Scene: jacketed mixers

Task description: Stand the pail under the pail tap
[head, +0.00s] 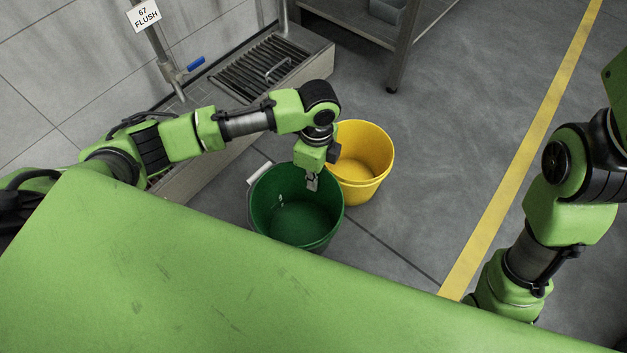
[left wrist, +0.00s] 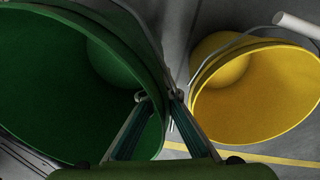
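A dark green pail (head: 292,235) stands on the floor, open end up, with a white handle grip at its left rim. It also fills the left of the left wrist view (left wrist: 60,90). My left gripper (head: 312,183) is at its back right rim. In the left wrist view, the fingertips (left wrist: 158,97) straddle the rim, one inside and one outside; whether they press on it is unclear. A pipe tap with a blue lever (head: 195,64) is on the wall at upper left, beneath a sign reading "67 FLUSH". My right gripper is out of view.
A yellow pail (head: 366,160) stands close behind the green one, to its right. A low trough with a dark grate (head: 262,68) runs along the wall. A metal shelf (head: 400,35) stands at the back. Floor right of the yellow pail is clear, with a yellow line (head: 520,150).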

